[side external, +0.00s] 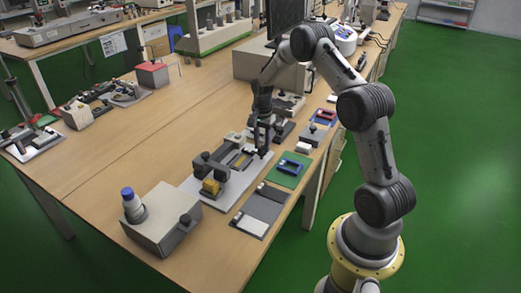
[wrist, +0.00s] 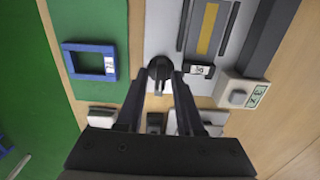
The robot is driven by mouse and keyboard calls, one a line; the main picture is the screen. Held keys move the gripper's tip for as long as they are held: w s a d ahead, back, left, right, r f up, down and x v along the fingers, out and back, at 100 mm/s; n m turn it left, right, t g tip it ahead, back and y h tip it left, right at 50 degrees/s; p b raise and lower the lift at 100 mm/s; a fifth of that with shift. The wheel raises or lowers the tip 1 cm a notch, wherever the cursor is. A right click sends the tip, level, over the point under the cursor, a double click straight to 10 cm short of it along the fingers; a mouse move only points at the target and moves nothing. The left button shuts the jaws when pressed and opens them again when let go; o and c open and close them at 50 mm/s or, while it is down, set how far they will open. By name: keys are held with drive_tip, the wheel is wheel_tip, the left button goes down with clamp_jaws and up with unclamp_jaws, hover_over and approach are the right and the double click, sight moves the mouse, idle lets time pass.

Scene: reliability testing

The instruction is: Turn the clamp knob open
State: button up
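The clamp knob (wrist: 159,67) is a round black knob with a small grey lever, on the edge of a light fixture plate (wrist: 160,30) in the wrist view. My gripper (wrist: 159,76) is open, with one finger on each side of the knob. I cannot tell whether the fingers touch it. In the side view my gripper (side external: 262,148) points down at the right end of the fixture plate (side external: 203,190); the knob is hard to make out there. A slotted bar with a yellow strip (wrist: 208,28) lies beside the knob.
A labelled box with a grey button (wrist: 238,95) stands right of the knob in the wrist view. A blue frame (wrist: 90,62) lies on a green mat (wrist: 95,20) to the left. A grey box with a blue-topped post (side external: 160,222) stands at the table's near end. Bare wood lies left of the fixture.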

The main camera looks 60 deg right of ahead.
sight(262, 146)
drive_tip(key=shift+r, duration=0.15)
drive_tip(key=shift+r, duration=2.15)
